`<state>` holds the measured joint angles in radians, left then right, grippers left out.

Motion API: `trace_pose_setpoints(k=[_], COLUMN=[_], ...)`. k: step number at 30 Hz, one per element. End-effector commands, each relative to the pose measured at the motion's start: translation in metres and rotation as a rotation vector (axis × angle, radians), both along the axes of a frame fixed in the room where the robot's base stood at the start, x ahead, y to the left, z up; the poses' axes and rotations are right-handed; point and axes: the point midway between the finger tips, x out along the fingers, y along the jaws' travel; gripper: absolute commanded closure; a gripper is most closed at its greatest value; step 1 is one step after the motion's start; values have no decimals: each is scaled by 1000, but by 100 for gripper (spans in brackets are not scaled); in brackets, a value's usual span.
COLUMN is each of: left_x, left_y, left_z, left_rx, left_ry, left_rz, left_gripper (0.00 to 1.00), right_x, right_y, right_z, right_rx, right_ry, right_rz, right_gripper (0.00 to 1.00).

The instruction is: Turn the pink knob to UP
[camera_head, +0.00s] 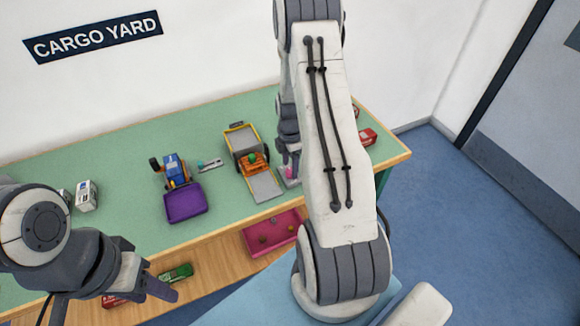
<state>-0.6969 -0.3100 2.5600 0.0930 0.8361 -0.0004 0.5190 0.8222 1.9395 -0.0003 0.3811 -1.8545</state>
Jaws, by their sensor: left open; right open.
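A small pink knob (290,172) shows low beside the dark fingers of my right gripper (288,163), at the front right part of the green table. The gripper is open and points down at the knob. I cannot tell whether the fingers touch it. My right arm covers part of this area, and no UP label or pointer on the knob can be read. My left gripper (150,286) is open and empty, in front of the table at the lower left, far from the knob.
The green table (120,150) bears a yellow-framed grey ramp unit (246,143) with an orange part, a blue vehicle (175,168), a purple tray (185,203), white boxes (87,196) and a red box (367,137). A pink-red tray (262,240) and a green car (176,272) sit lower.

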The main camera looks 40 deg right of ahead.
Motion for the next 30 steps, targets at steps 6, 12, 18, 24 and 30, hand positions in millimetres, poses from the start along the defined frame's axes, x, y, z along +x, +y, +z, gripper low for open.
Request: trace_pose_setpoints(k=[6, 12, 18, 24, 30], left_x=[0, 0, 0, 0, 0], left_y=[0, 0, 0, 0, 0], left_z=[2, 2, 2, 2, 1], left_rx=[0, 0, 0, 0, 0], left_ry=[0, 0, 0, 0, 0], left_rz=[0, 0, 0, 0, 0], left_gripper=[50, 50, 50, 50, 50], right_x=[0, 0, 0, 0, 0], right_y=[0, 0, 0, 0, 0], right_z=[-15, -15, -15, -15, -15], right_rx=[0, -1, 0, 0, -1], right_ry=[-1, -2, -2, -2, -2], right_rz=[0, 0, 0, -3, -43], right_gripper=[32, 32, 89, 100, 100])
